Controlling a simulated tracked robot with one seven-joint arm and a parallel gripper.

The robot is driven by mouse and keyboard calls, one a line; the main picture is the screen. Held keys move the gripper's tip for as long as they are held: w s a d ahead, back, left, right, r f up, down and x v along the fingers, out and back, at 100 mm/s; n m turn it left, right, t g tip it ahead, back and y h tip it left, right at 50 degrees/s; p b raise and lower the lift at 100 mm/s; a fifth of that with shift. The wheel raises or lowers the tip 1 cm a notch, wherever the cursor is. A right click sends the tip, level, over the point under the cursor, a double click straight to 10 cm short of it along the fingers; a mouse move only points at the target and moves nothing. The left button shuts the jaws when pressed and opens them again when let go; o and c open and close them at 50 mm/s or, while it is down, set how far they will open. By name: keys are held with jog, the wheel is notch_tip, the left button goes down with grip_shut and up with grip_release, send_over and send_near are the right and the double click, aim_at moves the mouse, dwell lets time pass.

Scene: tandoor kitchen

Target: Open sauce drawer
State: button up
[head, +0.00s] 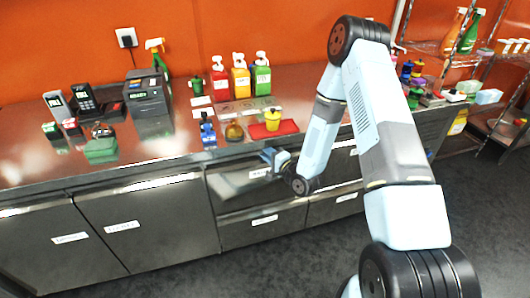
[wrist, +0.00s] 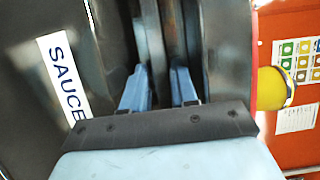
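The sauce drawer (head: 232,184) is in the counter front, just below the worktop in the head view, with a white label on its right part. In the wrist view its label (wrist: 63,75) reads SAUCE, sideways, on the dark drawer front. My gripper (head: 272,158) is at the upper right of this drawer. In the wrist view my gripper (wrist: 161,85) has its two blue fingers apart, with dark bar-like edges between them. I cannot tell whether the fingers touch these edges. Whether the drawer is slightly out is unclear.
Another drawer (head: 262,229) lies below, and cabinet doors (head: 148,232) are to the left. On the worktop are a red tray (head: 284,130), a yellow pot (head: 272,119), a blue bottle (head: 208,133) and pump bottles (head: 240,78). Floor (head: 300,268) in front is clear.

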jog(key=shift+w+a, duration=0.25)
jog(key=shift+w, duration=0.1)
grip_shut()
jog(key=shift+d, duration=0.2)
jog(key=shift+a, duration=0.1)
jog(key=shift+s+f, duration=0.1)
